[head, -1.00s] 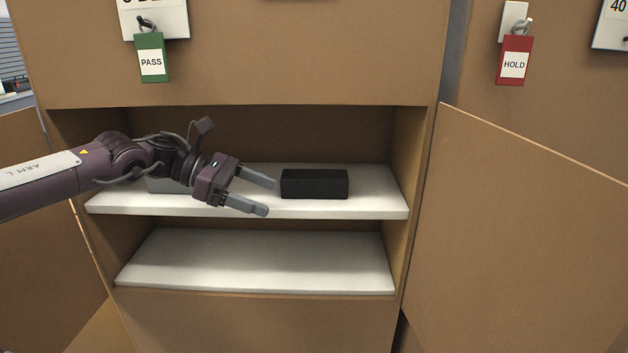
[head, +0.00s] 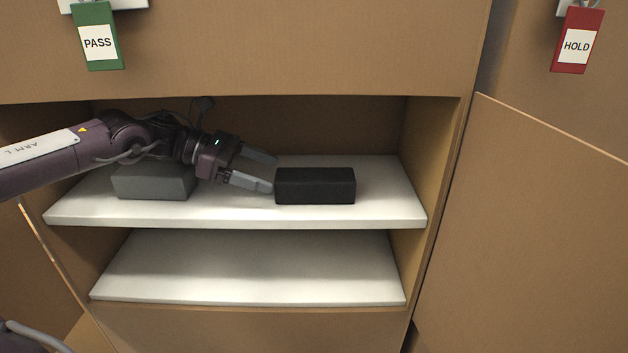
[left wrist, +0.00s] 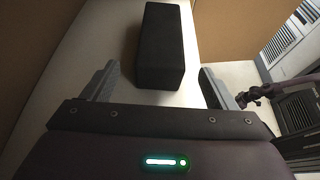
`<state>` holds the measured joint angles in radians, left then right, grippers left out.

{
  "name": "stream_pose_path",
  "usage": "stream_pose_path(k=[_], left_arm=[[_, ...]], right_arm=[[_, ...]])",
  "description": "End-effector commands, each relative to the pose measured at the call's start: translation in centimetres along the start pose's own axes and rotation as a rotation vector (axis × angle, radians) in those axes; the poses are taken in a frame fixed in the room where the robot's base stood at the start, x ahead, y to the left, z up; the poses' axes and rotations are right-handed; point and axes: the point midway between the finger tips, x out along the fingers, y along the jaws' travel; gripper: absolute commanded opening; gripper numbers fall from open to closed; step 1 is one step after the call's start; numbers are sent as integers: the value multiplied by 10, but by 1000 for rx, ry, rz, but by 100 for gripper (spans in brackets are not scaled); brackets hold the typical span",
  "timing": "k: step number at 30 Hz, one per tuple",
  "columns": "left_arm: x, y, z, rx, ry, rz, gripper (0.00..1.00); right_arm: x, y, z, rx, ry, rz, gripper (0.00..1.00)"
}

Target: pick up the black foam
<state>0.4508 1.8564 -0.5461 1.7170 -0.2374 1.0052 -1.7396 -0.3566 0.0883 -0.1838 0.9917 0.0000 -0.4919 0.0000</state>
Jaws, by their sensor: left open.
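The black foam (head: 315,186) is a dark rectangular block lying on the upper white shelf of the open cabinet, right of centre. My left gripper (head: 262,172) is open, with its fingers pointing right at the block's left end. In the left wrist view the black foam (left wrist: 161,50) lies ahead of the gap between the spread fingers of my left gripper (left wrist: 160,90), and nothing is held. Whether the near fingertip touches the block cannot be told. My right gripper is not in view.
A grey block (head: 154,182) sits on the upper shelf (head: 240,216) at left, below my left arm. The lower shelf (head: 250,268) is empty. An open door (head: 530,230) stands at right. A green PASS tag (head: 97,38) and a red HOLD tag (head: 577,42) hang above.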

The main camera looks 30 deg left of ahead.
Motion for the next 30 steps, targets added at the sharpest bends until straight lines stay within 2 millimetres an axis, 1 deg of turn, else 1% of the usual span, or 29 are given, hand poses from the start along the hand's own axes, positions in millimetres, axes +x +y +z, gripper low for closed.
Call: stream_pose_path(k=[4,8,12,16,23,24,26,30], left_arm=[[17,-1,0,-2,-1,-3,80],[39,-1,-4,-6,-2,-4,80],[51,0,-4,-3,-2,-3,80],[56,0,-5,-2,-1,0,80],[57,0,-5,0,0,1,80],[57,0,-5,0,0,1,79],[57,0,-5,0,0,1,71],[57,0,-5,0,0,1,52]], right_arm=[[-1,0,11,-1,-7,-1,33],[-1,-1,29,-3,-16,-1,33],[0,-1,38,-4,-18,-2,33],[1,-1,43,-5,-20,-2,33],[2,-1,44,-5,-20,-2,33],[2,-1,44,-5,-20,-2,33],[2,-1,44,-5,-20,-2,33],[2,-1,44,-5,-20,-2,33]])
